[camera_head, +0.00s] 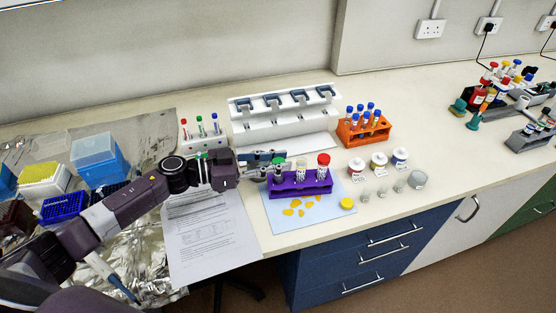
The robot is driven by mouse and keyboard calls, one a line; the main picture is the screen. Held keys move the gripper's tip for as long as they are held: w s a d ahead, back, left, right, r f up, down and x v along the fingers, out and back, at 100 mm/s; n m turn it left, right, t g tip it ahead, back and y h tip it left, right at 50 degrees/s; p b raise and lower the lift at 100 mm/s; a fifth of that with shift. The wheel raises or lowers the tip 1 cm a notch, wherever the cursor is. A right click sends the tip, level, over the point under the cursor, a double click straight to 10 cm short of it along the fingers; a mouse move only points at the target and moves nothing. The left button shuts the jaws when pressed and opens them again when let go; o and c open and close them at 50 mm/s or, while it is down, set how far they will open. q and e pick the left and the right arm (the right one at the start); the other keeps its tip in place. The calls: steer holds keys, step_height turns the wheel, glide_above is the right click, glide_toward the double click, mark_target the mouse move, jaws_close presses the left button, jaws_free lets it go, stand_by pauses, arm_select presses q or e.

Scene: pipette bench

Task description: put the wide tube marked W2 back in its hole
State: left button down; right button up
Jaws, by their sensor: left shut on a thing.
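A purple rack (303,188) stands on a light blue mat (272,218) at the middle of the bench. My left gripper (277,159) reaches in from the left and is shut on a wide tube with a green cap (280,161) at the rack's left end. The gripper partly hides this tube; I cannot tell how deep it sits in a hole. A pale-capped tube (301,170) and a red-capped tube (323,165) stand upright in the rack to its right. The markings are too small to read, so I cannot tell which is W2. My right gripper is not in view.
An orange rack (364,137) of blue-capped tubes and several jars (378,161) stand to the right. A white pipette stand (283,123) is behind. Printed paper (208,240) lies left.

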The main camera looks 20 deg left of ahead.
arm_select(q)
steer(key=c, duration=1.8)
jaws_free()
steer(key=shift+o, duration=1.1)
steer(key=shift+s+a, duration=0.1)
steer(key=shift+a, duration=0.15)
steer(key=v, duration=1.1)
steer(key=shift+s+a, duration=0.15)
steer(key=shift+s, duration=0.05)
steer(key=shift+r, duration=0.1)
